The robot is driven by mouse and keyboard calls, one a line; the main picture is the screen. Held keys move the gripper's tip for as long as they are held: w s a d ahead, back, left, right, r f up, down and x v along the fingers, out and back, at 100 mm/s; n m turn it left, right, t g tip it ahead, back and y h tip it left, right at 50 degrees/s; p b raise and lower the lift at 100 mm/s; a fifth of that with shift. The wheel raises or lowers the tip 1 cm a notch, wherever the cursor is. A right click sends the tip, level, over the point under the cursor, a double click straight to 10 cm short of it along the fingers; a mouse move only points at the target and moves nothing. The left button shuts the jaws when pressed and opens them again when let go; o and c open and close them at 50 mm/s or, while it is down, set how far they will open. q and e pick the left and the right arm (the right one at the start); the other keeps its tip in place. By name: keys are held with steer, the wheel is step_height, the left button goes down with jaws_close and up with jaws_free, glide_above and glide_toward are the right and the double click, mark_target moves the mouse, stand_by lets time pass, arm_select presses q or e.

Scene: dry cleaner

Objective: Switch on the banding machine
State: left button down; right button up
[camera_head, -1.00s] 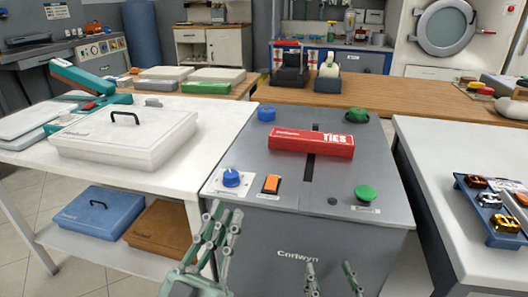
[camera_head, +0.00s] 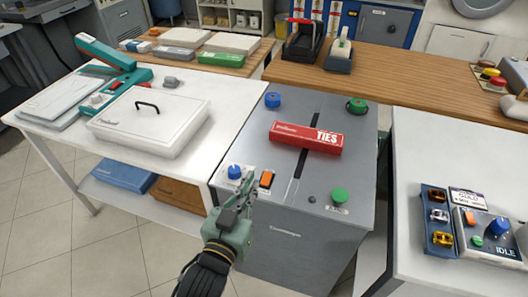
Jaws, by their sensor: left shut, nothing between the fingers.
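A grey floor-standing machine (camera_head: 352,150), which looks like the banding machine, stands in the middle. Its top carries a blue knob (camera_head: 234,172) and an orange rocker switch (camera_head: 266,179) at the front left. A green button (camera_head: 339,195) sits at the front right. A second blue knob (camera_head: 272,100) and another green knob (camera_head: 357,105) are at the back. A red box marked TIES (camera_head: 306,138) lies across the slot. My left gripper (camera_head: 247,202) is shut and empty at the front left edge, its tips just below the orange switch; contact cannot be told. My right gripper is out of view.
A white table (camera_head: 230,97) on the left holds a lidded white case (camera_head: 150,121) and a teal press (camera_head: 105,60). A white counter (camera_head: 440,150) on the right holds a control unit reading IDLE (camera_head: 487,235) and a blue tray (camera_head: 438,222).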

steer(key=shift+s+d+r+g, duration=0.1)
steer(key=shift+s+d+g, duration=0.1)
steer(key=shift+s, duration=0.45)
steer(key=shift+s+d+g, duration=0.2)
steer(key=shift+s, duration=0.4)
arm_select(q)
steer(key=shift+w, duration=0.1)
steer(key=p, duration=0.1)
glide_above(265, 180)
steer(key=shift+s+f, duration=0.1)
steer(key=shift+s, duration=0.1)
step_height(265, 180, down, 3)
steer(key=shift+w, duration=0.15)
steer(key=shift+f, duration=0.6)
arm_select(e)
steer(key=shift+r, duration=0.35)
arm_select(q)
steer(key=shift+r, duration=0.1)
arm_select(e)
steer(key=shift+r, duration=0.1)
